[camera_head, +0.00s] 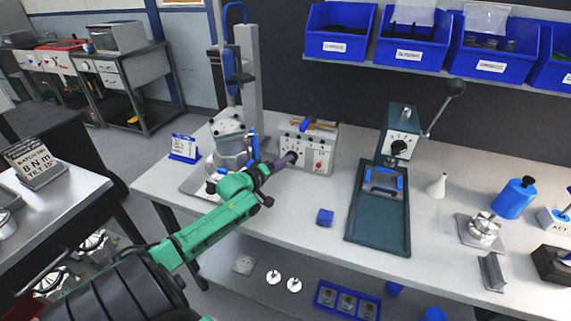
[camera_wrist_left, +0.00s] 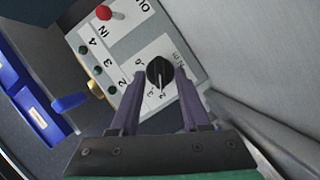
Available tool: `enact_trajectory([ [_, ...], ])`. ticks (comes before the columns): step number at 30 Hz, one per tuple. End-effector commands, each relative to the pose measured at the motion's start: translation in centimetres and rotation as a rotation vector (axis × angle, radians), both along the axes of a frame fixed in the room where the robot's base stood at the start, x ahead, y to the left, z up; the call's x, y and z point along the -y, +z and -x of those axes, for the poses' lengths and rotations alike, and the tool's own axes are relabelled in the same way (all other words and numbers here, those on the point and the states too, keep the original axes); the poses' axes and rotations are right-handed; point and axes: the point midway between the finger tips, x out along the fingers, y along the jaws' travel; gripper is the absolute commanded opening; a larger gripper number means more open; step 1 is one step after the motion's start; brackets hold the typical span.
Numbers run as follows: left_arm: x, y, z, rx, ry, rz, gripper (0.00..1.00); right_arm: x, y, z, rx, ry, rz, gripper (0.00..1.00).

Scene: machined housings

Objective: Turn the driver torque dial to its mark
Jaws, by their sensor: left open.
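The driver torque dial (camera_wrist_left: 160,72) is a black knob on the white face of a control box (camera_head: 318,152). Its pale pointer line points toward the bottom of the left wrist view. Small numbers and an "N m" mark surround it, and not all are legible. My left gripper (camera_head: 290,158) is in front of the box face and hides the dial in the head view. In the left wrist view its two fingers (camera_wrist_left: 158,103) are open and apart, pointing at the dial with the knob between their tips. I cannot tell whether they touch it. My right gripper is out of view.
A sign (camera_head: 33,163) on the left side table reads "8 N m" and "TILT 15°". A driver stand (camera_head: 248,80) rises behind my left arm. A lever press (camera_head: 402,135) with its own black knob stands right of the box. A blue block (camera_head: 325,217) lies on the bench.

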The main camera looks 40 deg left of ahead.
Motion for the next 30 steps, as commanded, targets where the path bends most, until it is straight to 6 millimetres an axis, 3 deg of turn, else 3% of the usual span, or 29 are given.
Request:
enact_trajectory([
  [4, 0.0, -0.1, -1.1, 0.0, 0.001, -0.001, 0.46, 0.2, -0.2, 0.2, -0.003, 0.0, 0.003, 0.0],
  [11, 0.0, -0.1, -1.2, 0.0, 0.0, -0.001, 0.46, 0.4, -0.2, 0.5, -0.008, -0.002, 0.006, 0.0],
  [15, 0.0, -0.1, -1.2, 0.0, 0.001, -0.001, 0.0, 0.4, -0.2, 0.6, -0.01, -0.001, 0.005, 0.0],
  [30, 0.0, 0.2, -1.2, -0.021, 0.001, -0.059, 0.0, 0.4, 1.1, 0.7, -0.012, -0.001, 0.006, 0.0],
])
